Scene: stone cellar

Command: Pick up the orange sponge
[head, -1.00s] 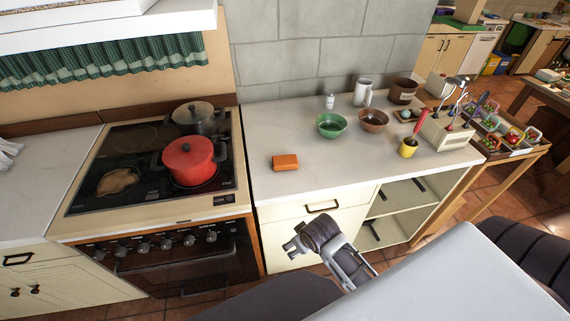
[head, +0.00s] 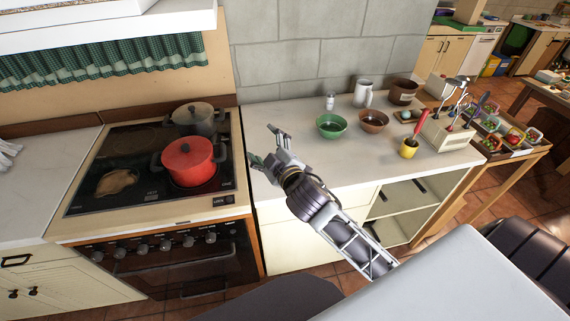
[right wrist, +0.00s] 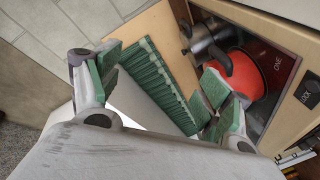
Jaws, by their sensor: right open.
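My right gripper (head: 262,144) is open, over the left part of the white counter (head: 342,178). It also shows in the right wrist view (right wrist: 160,72), its green-padded fingers spread wide with nothing between them. The orange sponge is not visible now in either view. The gripper and wrist cover the part of the counter where it lay in the earlier head frame. I cannot tell how far the gripper is from it. My left gripper is not in view.
The stove, with a red pot (head: 190,162) and a grey pot (head: 198,118), stands left of the gripper. A green bowl (head: 331,126), a brown bowl (head: 373,121) and a yellow cup (head: 408,148) stand farther right. The counter's middle front is clear.

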